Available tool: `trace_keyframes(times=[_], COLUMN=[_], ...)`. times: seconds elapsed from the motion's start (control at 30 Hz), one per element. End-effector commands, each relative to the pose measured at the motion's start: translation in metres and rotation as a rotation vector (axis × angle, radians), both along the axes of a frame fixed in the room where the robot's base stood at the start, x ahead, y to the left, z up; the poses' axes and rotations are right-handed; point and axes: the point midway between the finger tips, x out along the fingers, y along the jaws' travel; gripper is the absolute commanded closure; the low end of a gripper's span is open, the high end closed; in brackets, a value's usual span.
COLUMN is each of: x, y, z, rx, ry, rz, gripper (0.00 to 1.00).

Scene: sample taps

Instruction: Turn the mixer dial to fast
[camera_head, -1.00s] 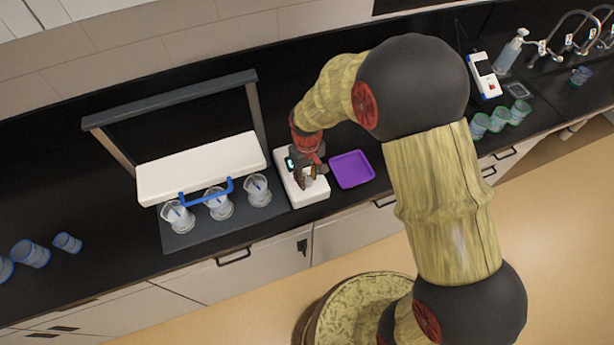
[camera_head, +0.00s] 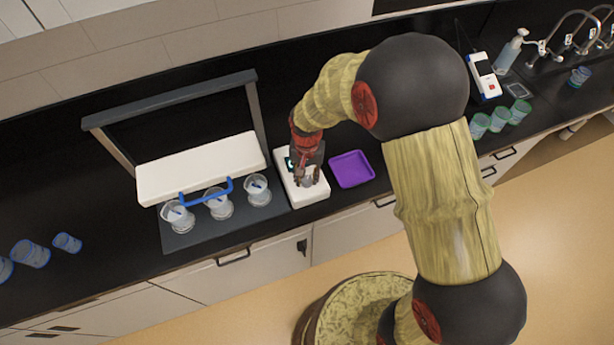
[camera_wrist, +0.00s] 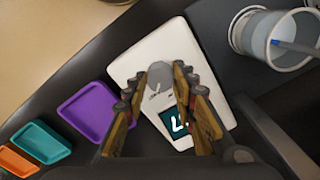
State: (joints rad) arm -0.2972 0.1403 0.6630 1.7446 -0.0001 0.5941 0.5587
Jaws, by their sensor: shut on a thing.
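The mixer (camera_head: 317,194) is a white flat box on the black counter, just right of the grey stand base. In the wrist view the mixer (camera_wrist: 150,45) carries a round grey dial (camera_wrist: 158,73) with a pale line on its top. A small dark display (camera_wrist: 178,128) shows a white mark, partly hidden by a finger, so I cannot read it. My gripper (camera_wrist: 157,80) has its fingers on both sides of the dial and is shut on it. In the head view my gripper (camera_head: 307,178) points down over the mixer.
A purple tray (camera_head: 352,169) lies close right of the mixer. Several clear beakers (camera_head: 258,190) stand on the left, under a white panel (camera_head: 200,168) with a blue handle. Teal (camera_wrist: 40,143) and orange (camera_wrist: 15,160) trays show in the wrist view.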

Motion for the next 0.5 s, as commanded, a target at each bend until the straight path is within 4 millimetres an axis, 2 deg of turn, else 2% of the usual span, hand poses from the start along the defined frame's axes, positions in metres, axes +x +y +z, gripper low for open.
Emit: trace_keyframes(times=[0.5], x=[0.0006], y=[0.0006], z=[0.0003], rx=[0.001], ry=[-0.001], rz=[-0.043], gripper=[0.98])
